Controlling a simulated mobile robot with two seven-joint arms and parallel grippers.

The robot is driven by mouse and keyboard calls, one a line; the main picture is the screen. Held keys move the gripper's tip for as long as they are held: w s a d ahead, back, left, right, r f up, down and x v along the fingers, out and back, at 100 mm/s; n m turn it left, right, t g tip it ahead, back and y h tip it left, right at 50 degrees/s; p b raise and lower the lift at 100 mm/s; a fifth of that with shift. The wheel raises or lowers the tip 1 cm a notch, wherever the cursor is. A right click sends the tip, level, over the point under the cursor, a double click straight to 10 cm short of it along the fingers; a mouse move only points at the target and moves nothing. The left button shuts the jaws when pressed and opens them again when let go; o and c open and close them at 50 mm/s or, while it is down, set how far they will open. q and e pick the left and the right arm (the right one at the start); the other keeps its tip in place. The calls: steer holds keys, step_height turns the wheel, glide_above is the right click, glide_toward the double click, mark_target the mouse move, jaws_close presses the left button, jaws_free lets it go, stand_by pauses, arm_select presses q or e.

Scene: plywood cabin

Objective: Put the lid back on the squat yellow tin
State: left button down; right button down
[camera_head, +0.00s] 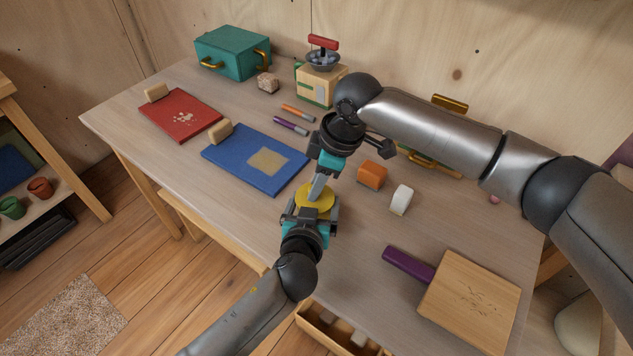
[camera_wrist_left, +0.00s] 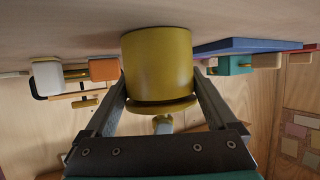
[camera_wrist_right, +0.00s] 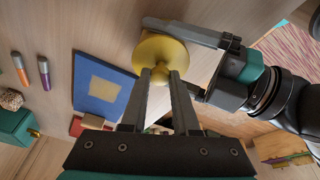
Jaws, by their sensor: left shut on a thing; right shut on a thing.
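The squat yellow tin (camera_wrist_left: 158,62) stands at the table's front edge area, between the fingers of my left gripper (camera_head: 313,213), which is shut around its sides. The yellow lid (camera_wrist_right: 163,58) is at the tin's mouth and lines up with it in the left wrist view (camera_wrist_left: 160,106). I cannot tell whether it is fully seated. My right gripper (camera_head: 317,188) comes from above and is shut on the lid's knob, mostly hidden by the fingertips. In the head view the lid (camera_head: 322,199) covers most of the tin.
A blue board (camera_head: 237,164) lies just left of the tin. An orange block (camera_head: 372,174) and a white block (camera_head: 401,200) are to the right. A wooden paddle (camera_head: 470,305) lies at the front right.

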steer(key=shift+s+f, duration=0.1)
steer(key=shift+s, duration=0.1)
stand_by(0.4)
steer(key=shift+w+d+f, duration=0.15)
steer(key=shift+w+f, duration=0.15)
steer(key=shift+f, duration=0.4)
stand_by(0.5)
steer(key=shift+r, duration=0.1)
steer(key=shift+s+r, duration=0.1)
steer(key=shift+r, duration=0.2)
steer(key=shift+s+r, duration=0.1)
steer(key=shift+r, duration=0.1)
stand_by(0.3)
steer(key=shift+r+y, duration=0.25)
steer(key=shift+y, duration=0.05)
stand_by(0.4)
steer(key=shift+w+f, duration=0.3)
steer(key=shift+f, duration=0.15)
